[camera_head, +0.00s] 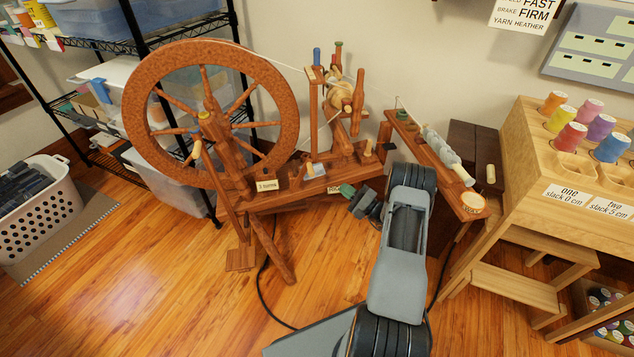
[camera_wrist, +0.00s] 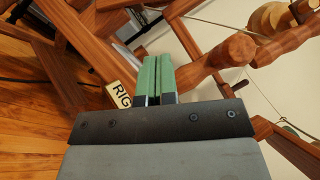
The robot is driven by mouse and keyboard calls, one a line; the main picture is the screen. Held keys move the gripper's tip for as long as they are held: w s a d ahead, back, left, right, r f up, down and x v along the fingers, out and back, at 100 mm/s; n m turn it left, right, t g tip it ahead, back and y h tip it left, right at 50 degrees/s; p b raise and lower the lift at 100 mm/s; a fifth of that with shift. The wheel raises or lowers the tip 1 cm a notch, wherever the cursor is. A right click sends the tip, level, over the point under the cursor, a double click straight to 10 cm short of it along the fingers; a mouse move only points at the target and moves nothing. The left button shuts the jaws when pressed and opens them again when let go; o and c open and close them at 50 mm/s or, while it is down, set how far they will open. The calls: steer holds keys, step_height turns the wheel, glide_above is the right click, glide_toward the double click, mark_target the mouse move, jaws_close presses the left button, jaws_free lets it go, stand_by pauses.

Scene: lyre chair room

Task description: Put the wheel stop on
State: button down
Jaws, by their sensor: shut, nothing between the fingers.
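The wooden spinning wheel (camera_head: 284,98) stands on a sloping wooden bench, its big rim at the left. My gripper (camera_head: 347,190) is at the front edge of the bench, right of the wheel and apart from the rim. In the wrist view its green fingertips (camera_wrist: 155,62) are shut together with nothing between them. A turned wooden piece with a rounded end (camera_wrist: 235,50) is just right of the fingertips; I cannot tell whether they touch.
A "5 turns" label (camera_head: 267,185) is on the bench; a label starting "RIG" (camera_wrist: 121,94) is left of my fingers. A narrow wooden arm with a grey spindle (camera_head: 440,147) and a thread rack (camera_head: 535,140) stand right. Wire shelves (camera_head: 100,60) stand behind. A dark cord crosses the floor.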

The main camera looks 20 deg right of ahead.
steer(key=shift+s+d+f+m+t+h, duration=0.1)
steer(key=shift+d+f+m+t+h, duration=0.2)
steer(key=shift+d+f+t+h, duration=0.25)
steer(key=shift+a+f, duration=0.1)
steer(key=shift+a, duration=0.05)
steer(key=a+b+x, duration=0.1)
steer(key=x, duration=0.5)
steer(key=s+a+b+x, duration=0.1)
steer(key=b+x, duration=0.1)
steer(key=x, duration=0.4)
steer(key=shift+a+r+y, duration=0.35)
steer(key=shift+a+r, duration=0.05)
steer(key=shift+r, duration=0.1)
steer(key=shift+g, duration=0.25)
